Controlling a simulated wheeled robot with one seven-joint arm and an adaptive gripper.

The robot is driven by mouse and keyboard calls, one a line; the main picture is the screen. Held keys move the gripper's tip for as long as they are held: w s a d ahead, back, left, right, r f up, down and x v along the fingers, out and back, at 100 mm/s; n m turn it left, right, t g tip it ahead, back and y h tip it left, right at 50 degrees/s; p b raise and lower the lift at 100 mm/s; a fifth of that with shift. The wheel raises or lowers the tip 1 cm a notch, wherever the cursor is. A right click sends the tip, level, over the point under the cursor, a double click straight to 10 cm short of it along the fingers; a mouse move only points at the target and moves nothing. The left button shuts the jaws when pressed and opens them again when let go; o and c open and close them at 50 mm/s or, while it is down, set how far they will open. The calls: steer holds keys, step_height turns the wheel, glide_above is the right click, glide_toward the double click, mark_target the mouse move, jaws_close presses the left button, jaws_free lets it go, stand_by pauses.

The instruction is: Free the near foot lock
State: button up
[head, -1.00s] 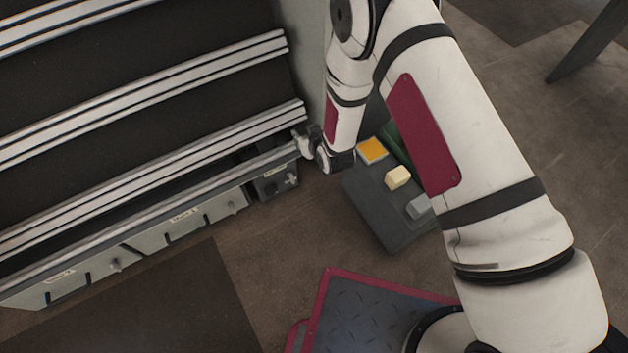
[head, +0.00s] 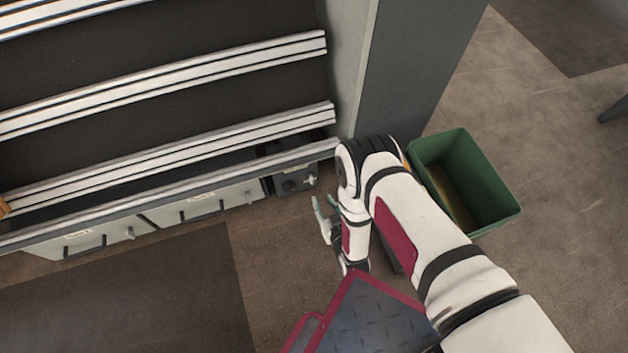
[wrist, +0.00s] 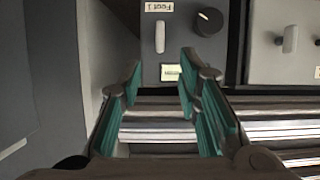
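A dark grey box (head: 292,180) with a small pale handle (head: 310,181) sits low at the right end of the gantry. In the wrist view a grey panel labelled "Foot 1" (wrist: 187,45) carries an upright pale lever (wrist: 160,37), a black knob (wrist: 209,22) and a small lit display (wrist: 171,73). My gripper (head: 322,218) is in front of and below the box in the head view. In the wrist view my gripper (wrist: 160,80) is open, its teal pads apart with nothing between them, short of the panel.
A second panel with a pale lever (wrist: 290,39) stands to the right in the wrist view. Pale rails (head: 170,160) run above the boxes. A grey post (head: 405,70) and a green bin (head: 465,180) stand to the right. Open floor (head: 270,270) lies in front.

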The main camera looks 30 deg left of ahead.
mark_target(312, 181)
steer(key=b+x, duration=0.5)
steer(key=x, duration=0.7)
steer(key=shift+c, duration=0.2)
jaws_close()
